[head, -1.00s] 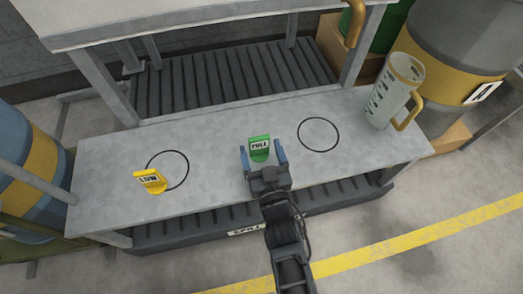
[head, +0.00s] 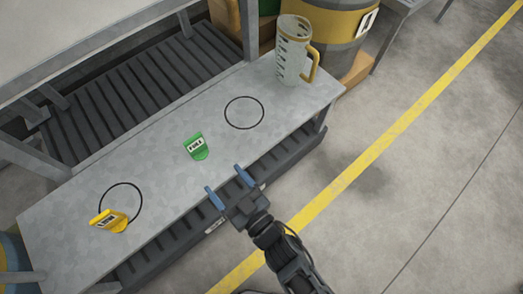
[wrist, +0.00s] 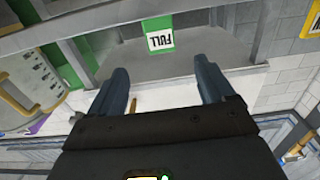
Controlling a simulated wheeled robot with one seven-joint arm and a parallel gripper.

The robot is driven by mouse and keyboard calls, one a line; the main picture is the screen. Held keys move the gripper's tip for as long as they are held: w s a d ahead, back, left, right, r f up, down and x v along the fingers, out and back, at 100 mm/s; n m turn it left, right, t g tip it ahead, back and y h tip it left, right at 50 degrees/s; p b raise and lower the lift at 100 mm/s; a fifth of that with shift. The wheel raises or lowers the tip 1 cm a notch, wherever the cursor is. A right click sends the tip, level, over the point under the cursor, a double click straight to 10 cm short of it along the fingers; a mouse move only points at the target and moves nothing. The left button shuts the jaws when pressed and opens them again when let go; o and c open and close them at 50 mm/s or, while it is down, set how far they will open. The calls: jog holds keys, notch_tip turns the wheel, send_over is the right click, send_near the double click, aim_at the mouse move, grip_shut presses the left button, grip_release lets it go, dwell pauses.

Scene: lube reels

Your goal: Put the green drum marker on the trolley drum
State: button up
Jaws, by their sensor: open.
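The green drum marker (head: 197,147), labelled FULL, stands on the grey metal shelf (head: 165,170) between two black circles. It also shows upside down in the wrist view (wrist: 158,35), beyond the fingertips. My gripper (head: 228,188) is open and empty, at the shelf's front edge, apart from the green marker. A yellow marker (head: 109,221) labelled LOW stands at the left circle. A drum with a yellow band (head: 337,30) and a white label stands behind the shelf's right end. I cannot tell whether it is the trolley drum.
A clear measuring jug (head: 291,55) with a yellow handle stands at the shelf's far right end. The right circle (head: 244,112) is empty. A slatted dark grating (head: 140,95) lies behind the shelf. Open floor with a yellow line (head: 400,125) lies to the right.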

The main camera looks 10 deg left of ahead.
jog(key=s+d+r+m+t+h, duration=0.1)
jog(key=s+d+r+m+h, duration=0.2)
jog(key=d, duration=0.4)
jog(key=s+d+r+m+t+h, duration=0.15)
jog(key=s+d, duration=0.25)
jog(key=d, duration=0.4)
jog(key=s+d+r+m+t+h, duration=0.1)
jog(key=s+d+r+m+h, duration=0.2)
jog(key=d, duration=0.4)
jog(key=s+d+r+m+h, duration=0.1)
jog(key=s+d+r+h, duration=0.2)
jog(key=s+d+r, duration=0.2)
jog(key=s+d+r+m+h, duration=0.1)
jog(key=s+d+r+h, duration=0.2)
jog(key=s+d+r, duration=0.3)
notch_tip(320, 180, up, 5)
jog(key=shift+f, duration=0.2)
jog(key=shift+o, duration=0.5)
jog(key=shift+s+d+r+m, duration=0.15)
jog(key=shift+d+r+m, duration=0.1)
jog(key=shift+r, duration=0.2)
